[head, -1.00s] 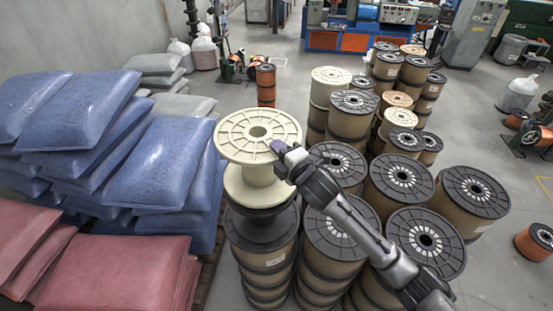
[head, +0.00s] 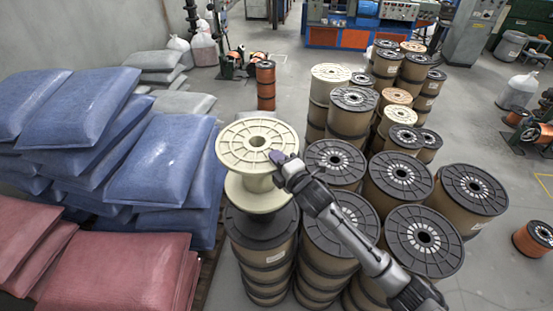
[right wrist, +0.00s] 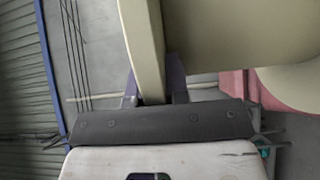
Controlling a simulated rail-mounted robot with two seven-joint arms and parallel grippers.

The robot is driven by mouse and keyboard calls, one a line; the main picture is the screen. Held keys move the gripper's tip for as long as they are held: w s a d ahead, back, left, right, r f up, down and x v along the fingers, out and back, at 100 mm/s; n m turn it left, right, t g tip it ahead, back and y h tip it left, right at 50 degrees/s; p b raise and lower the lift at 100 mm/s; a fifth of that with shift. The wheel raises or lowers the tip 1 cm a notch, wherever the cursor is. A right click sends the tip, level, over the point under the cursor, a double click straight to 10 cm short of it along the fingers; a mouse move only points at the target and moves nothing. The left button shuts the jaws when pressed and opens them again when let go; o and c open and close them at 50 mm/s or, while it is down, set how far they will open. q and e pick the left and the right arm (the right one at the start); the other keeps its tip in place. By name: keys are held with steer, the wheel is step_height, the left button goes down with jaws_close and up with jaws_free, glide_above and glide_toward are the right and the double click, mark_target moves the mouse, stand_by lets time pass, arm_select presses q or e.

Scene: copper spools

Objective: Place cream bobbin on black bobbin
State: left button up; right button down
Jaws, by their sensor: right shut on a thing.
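The cream bobbin (head: 234,146) is upright above a black-flanged bobbin (head: 240,229) at the top of a stack, left of centre in the head view. Its lower flange covers much of the black bobbin's top. I cannot tell whether the two touch or a small gap remains. My right gripper (head: 278,160) is shut on the right side of the cream bobbin's top flange. In the right wrist view, the fingers (right wrist: 153,88) pinch the flange edge, and the cream bobbin (right wrist: 225,35) fills the upper right. My left gripper is not in view.
Stacked brown bobbins with black flanges (head: 398,175) stand close on the right, beneath my right arm. Blue sacks (head: 160,165) and red sacks (head: 110,270) are piled on the left. An orange spool stack (head: 265,85) stands behind. Open floor lies at the back centre.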

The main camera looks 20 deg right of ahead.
steer(key=c, duration=1.1)
jaws_free()
steer(key=shift+r, duration=0.1)
steer(key=s+d+b, duration=0.2)
steer(key=s, duration=0.9)
steer(key=shift+s+d, duration=0.15)
steer(key=shift+s, duration=0.25)
